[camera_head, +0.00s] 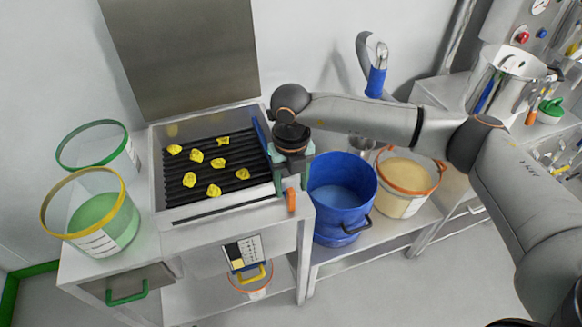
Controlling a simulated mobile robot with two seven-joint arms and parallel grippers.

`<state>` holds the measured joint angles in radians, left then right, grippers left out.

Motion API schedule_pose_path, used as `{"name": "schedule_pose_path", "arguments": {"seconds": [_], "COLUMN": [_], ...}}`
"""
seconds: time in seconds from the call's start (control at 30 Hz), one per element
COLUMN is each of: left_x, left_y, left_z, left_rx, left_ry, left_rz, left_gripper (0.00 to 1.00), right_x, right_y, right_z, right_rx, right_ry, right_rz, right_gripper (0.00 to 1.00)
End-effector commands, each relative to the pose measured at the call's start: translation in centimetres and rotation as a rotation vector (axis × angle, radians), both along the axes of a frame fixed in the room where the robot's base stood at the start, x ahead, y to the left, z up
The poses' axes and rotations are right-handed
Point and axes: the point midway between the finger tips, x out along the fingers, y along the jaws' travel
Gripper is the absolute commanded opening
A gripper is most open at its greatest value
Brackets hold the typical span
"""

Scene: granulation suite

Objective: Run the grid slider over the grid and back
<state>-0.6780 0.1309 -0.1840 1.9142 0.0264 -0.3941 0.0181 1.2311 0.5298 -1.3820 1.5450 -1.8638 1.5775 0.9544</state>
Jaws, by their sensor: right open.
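The grid (205,192) is a set of dark parallel bars in a steel frame on the bench at left, with several yellow lumps (197,155) lying on it. A blue bar (260,134), which looks like the grid slider, stands along the grid's right edge. My right gripper (286,184) is open at that right edge, pointing down beside the bar. Its wrist hides part of the slider, and I cannot tell whether the fingers touch it. My left gripper is not in view.
A raised steel lid (180,50) stands behind the grid. Clear tubs with a green rim (92,125) and a yellow rim (73,174) stand left of it. A blue bucket (342,215) and an orange-rimmed tub (432,177) stand on the right, below my arm.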

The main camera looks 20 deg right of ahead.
Motion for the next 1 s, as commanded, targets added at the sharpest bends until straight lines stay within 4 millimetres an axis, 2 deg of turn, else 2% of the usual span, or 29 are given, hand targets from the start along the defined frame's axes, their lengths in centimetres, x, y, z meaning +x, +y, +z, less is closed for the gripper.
{"name": "schedule_pose_path", "arguments": {"seconds": [0.1, 0.3, 0.5, 0.77, 1.0], "left_x": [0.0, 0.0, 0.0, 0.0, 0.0], "left_y": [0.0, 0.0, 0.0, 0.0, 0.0], "left_z": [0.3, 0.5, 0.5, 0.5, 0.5], "left_rx": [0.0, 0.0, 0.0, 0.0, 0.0], "left_ry": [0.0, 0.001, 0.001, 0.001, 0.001], "left_rz": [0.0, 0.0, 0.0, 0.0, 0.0], "left_gripper": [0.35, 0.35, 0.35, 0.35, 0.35], "right_x": [-0.1, -0.1, 0.0, 0.0, 0.0], "right_y": [0.1, 0.1, 0.1, 0.1, 0.1], "right_z": [-2.3, -5.2, -6.4, -6.5, -6.5], "right_rx": [0.001, 0.002, 0.003, 0.002, 0.003], "right_ry": [0.003, 0.002, -0.001, -0.001, -0.001], "right_rz": [0.0, 0.001, 0.001, 0.002, 0.002], "right_gripper": [0.57, 0.57, 0.57, 0.57, 0.33]}}
